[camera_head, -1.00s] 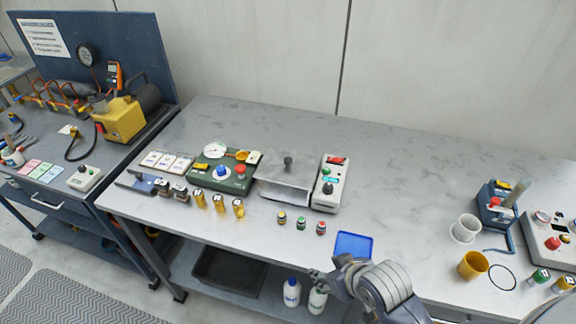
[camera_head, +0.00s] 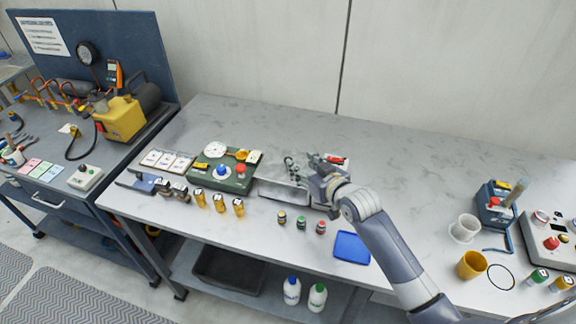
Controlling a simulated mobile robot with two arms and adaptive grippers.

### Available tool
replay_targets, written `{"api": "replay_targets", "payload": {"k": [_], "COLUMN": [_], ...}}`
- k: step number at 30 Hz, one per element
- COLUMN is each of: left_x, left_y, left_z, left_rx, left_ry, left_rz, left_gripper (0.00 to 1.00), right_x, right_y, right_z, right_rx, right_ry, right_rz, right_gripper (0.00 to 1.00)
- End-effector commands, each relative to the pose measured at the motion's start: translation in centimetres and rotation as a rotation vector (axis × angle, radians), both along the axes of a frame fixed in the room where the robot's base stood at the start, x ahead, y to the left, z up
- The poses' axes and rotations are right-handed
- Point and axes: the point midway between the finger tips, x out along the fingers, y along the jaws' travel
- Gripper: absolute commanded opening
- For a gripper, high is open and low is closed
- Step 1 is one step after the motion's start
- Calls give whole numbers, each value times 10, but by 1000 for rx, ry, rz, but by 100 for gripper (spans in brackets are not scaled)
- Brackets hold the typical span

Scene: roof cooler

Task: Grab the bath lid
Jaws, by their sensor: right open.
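The bath (camera_head: 281,190) is a silvery box on the table, between a green control box and a white-and-red control unit. Its lid with a dark knob is mostly hidden behind my right gripper. My right gripper (camera_head: 300,163) is over the bath at the knob's place, with its fingers apart. I cannot tell whether the fingers touch the knob. My left gripper is not in view.
The green box (camera_head: 222,174) stands left of the bath, with several amber vials (camera_head: 219,203) in front. Small capped vials (camera_head: 301,223) and a blue tray (camera_head: 352,247) are near the front edge. The table behind the bath is clear.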

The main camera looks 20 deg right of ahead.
Motion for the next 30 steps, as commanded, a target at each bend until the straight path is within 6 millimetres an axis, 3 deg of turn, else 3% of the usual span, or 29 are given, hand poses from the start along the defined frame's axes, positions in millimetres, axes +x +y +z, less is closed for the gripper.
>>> {"api": "replay_targets", "payload": {"k": [8,19,29,30], "left_x": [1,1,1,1], "left_y": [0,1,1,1], "left_z": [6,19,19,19], "left_rx": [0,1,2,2], "left_ry": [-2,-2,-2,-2], "left_rz": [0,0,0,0], "left_gripper": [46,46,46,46], "right_x": [14,49,53,53], "right_y": [5,18,18,18], "right_z": [-6,-24,-27,-27], "right_rx": [1,0,0,0], "right_ry": [2,3,1,2], "right_rz": [1,1,1,1], "right_gripper": [43,43,43,39]}}
